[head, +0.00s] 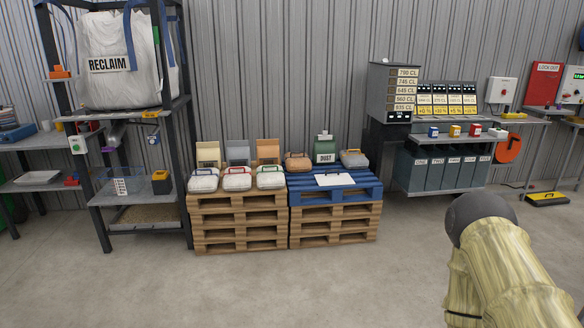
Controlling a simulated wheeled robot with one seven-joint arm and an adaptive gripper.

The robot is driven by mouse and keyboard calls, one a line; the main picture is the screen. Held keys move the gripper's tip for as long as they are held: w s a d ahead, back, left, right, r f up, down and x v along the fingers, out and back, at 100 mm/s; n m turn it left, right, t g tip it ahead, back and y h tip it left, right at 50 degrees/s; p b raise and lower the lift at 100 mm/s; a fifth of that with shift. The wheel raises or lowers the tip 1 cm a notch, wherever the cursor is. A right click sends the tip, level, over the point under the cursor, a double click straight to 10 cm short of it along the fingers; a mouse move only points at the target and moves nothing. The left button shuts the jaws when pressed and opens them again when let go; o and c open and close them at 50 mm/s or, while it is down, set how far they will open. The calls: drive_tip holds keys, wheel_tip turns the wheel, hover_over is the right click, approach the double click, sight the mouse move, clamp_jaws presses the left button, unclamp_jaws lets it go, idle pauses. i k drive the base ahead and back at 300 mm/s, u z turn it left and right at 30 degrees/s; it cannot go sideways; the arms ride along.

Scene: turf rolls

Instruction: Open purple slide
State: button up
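A small purple part (114,140), which looks like the purple slide, sits under the shelf below the white RECLAIM bag (110,75) in the rack at the left. It is too small to tell whether it is open or shut. A clear bin (122,184) stands on the rack's lower shelf below it. My arm shows at the lower right, far from the rack, but the fingers of my gripper are not visible.
Wooden pallets (238,222) with small bags and a blue-topped pallet stack (336,192) stand at the wall's middle. A workbench (440,133) with a drawer tower (391,92) and grey bins stands at the right. The concrete floor (250,290) in front is clear.

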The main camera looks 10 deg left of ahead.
sight(108, 148)
drive_tip(key=u, duration=0.05)
drive_tip(key=i, duration=1.7)
drive_tip(key=u, duration=0.9)
drive_tip(key=i, duration=1.65)
drive_tip(key=u, duration=1)
drive_tip(key=i, duration=0.4)
drive_tip(key=u, duration=0.1)
drive_tip(key=k, duration=0.6)
drive_tip(key=u, duration=0.65)
drive_tip(key=i, duration=1.75)
drive_tip(key=z, duration=0.4)
